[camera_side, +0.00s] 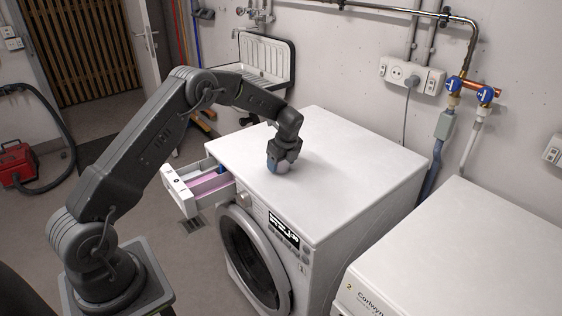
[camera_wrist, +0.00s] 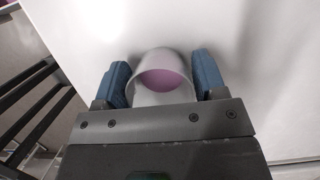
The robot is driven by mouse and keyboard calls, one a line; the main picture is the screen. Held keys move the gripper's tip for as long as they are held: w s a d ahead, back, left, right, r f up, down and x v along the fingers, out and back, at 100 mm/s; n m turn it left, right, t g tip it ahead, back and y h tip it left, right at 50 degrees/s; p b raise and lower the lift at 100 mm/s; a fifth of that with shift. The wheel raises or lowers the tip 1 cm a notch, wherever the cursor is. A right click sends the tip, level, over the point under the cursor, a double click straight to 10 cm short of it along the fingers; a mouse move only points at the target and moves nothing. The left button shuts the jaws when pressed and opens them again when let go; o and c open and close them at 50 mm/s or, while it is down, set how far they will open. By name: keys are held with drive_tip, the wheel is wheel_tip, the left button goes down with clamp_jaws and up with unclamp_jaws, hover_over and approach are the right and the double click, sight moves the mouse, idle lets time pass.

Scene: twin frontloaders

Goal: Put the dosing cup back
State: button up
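The dosing cup (camera_wrist: 163,67) is a translucent pale cup with pink inside it, seen between my fingers in the wrist view. The detergent drawer (camera_side: 180,193) is pulled out at the machine's front left, with pink in one compartment.
A second white machine (camera_side: 470,260) stands at the right. Behind are a sink (camera_side: 265,62), a wall socket (camera_side: 410,75) and pipes with blue taps (camera_side: 470,88). The machine top right of my gripper is clear. A red vacuum (camera_side: 17,163) is on the floor at left.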

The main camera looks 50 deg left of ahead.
drive_tip(key=shift+o, duration=1.3)
drive_tip(key=shift+r, duration=0.1)
drive_tip(key=s+d+r+n+t, duration=0.1)
drive_tip(key=s+d+r+n, duration=0.2)
drive_tip(key=r, duration=0.7)
drive_tip(key=s+d+r+n+t, duration=0.1)
drive_tip(key=s+d+r, duration=0.3)
drive_tip(key=r, duration=0.6)
drive_tip(key=s+d+r+n+t+h, duration=0.1)
drive_tip(key=s+d+r+n, duration=0.5)
drive_tip(key=s, duration=0.3)
drive_tip(key=s+d+f+n+t+h, duration=0.1)
drive_tip(key=s+d+n, duration=0.2)
drive_tip(key=s, duration=0.6)
drive_tip(key=s+d+f+n+t+h, duration=0.1)
drive_tip(key=s+d+n, duration=0.3)
drive_tip(key=s, duration=0.5)
drive_tip(key=shift+d+n+t, duration=0.15)
drive_tip(key=shift+n+t, duration=0.15)
drive_tip(key=shift+n, duration=0.2)
